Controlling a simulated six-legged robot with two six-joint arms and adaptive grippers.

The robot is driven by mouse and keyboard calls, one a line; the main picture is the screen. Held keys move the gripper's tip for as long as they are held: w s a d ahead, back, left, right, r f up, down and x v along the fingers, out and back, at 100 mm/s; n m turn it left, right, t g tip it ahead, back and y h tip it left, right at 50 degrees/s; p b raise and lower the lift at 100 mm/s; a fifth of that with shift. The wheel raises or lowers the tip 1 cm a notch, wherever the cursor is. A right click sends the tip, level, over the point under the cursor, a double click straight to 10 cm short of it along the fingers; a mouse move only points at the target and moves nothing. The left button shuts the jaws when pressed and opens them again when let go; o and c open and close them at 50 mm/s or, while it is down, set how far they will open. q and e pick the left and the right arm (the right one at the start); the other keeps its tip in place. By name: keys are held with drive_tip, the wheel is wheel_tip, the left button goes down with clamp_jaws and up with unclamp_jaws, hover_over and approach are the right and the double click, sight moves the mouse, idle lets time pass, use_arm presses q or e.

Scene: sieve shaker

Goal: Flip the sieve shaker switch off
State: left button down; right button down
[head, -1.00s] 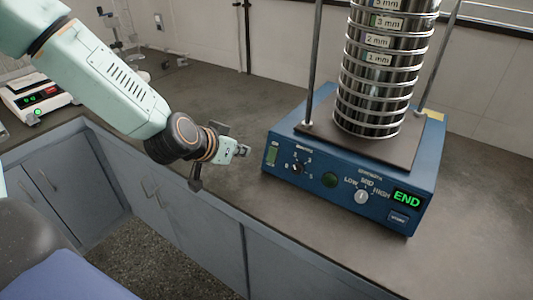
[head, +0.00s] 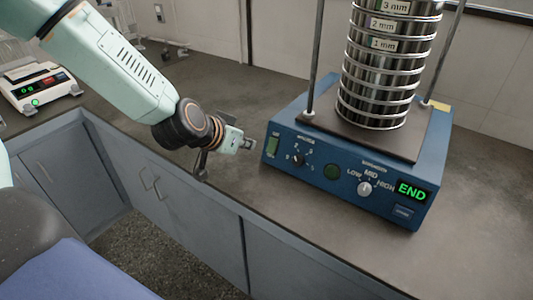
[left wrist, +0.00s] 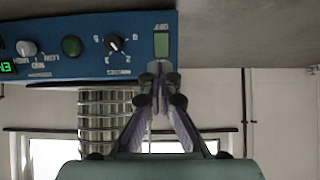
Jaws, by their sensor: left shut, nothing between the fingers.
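The sieve shaker (head: 345,196) is a blue box on the counter with a stack of metal sieves (head: 385,75) on top. Its display (head: 411,191) reads END in green. A green rocker switch (head: 272,146) sits at the left end of the front panel; it also shows in the left wrist view (left wrist: 162,44), where the picture is upside down. My left gripper (head: 250,144) is shut and empty, just left of the switch in the head view. In the left wrist view its fingertips (left wrist: 158,80) appear just below the switch; I cannot tell whether they touch it. My right gripper is not in view.
The front panel also has a black dial (head: 298,160), a round green button (head: 332,172) and a grey speed knob (head: 364,188). A white scale (head: 40,88) stands at the far left. The counter (head: 255,95) behind my left gripper is clear.

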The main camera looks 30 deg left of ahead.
use_arm(q)
drive_tip(key=b, duration=0.4)
approach(272, 149)
drive_tip(key=x, duration=0.5)
drive_tip(key=shift+f, duration=0.15)
drive_tip(key=shift+b+x, duration=0.3)
drive_tip(key=shift+x, duration=0.55)
drive_tip(key=shift+w+f+t+b, duration=0.1)
drive_tip(key=shift+f+t+b, duration=0.35)
drive_tip(key=shift+b, duration=0.45)
drive_tip(key=shift+f+t+b, duration=0.15)
drive_tip(key=shift+t+b, duration=0.1)
drive_tip(key=shift+b, duration=0.15)
drive_tip(key=shift+r, duration=0.3)
drive_tip(key=shift+p, duration=0.3)
